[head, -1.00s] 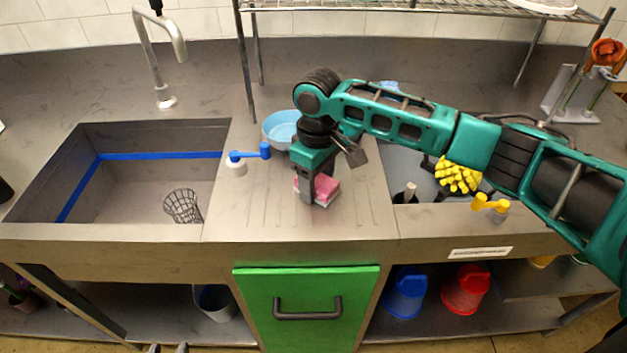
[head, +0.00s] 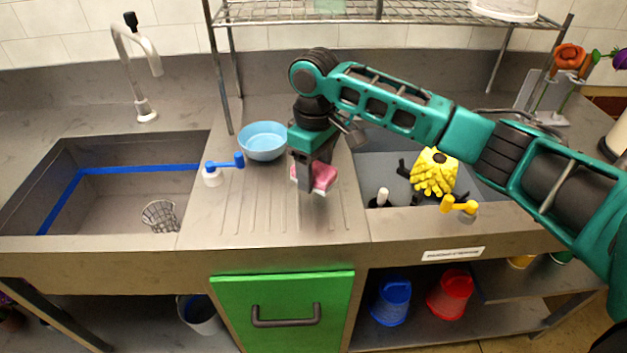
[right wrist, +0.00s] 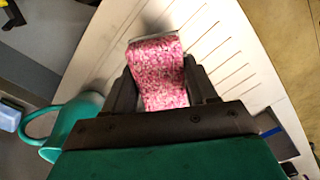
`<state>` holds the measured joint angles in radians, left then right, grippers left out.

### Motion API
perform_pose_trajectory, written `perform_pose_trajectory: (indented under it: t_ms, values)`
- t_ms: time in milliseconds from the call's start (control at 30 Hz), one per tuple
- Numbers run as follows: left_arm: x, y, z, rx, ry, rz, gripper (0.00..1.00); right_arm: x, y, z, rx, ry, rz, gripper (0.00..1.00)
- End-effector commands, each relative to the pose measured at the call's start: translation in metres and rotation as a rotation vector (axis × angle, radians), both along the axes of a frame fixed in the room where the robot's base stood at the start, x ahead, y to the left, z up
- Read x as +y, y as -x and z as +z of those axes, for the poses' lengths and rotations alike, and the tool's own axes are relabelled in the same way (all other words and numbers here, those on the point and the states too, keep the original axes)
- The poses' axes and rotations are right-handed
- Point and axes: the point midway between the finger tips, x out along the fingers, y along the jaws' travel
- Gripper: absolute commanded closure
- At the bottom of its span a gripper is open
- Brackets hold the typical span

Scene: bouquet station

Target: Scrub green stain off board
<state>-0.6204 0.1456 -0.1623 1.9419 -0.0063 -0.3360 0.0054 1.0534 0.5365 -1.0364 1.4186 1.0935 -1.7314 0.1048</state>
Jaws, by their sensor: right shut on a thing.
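My right gripper (head: 308,180) is shut on a pink sponge (head: 323,177) and holds it over the ribbed drainboard (head: 240,208), apparently a little above it. In the right wrist view the speckled pink sponge (right wrist: 160,75) sits between the two fingers (right wrist: 160,90), with the pale ribbed surface beyond it. I cannot make out a separate board or a green stain on the surface; the gripper and sponge hide part of it. My left gripper is not in view.
The left sink (head: 110,205) holds a wire basket (head: 160,215).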

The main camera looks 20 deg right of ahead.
Motion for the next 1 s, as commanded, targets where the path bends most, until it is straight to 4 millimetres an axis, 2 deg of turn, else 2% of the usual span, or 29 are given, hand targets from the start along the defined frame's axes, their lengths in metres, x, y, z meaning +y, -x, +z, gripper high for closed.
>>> perform_pose_trajectory:
  t_ms: [200, 400, 1000]
  values:
    - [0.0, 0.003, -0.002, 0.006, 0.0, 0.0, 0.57, -0.004, -0.006, 0.021, -0.002, -0.002, -0.002, 0.72]
    - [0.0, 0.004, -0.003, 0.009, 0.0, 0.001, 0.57, -0.006, -0.008, 0.032, 0.0, -0.001, -0.002, 0.72]
    - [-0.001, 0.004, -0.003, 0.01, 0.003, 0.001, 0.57, -0.006, -0.008, 0.033, 0.0, -0.001, -0.002, 0.72]
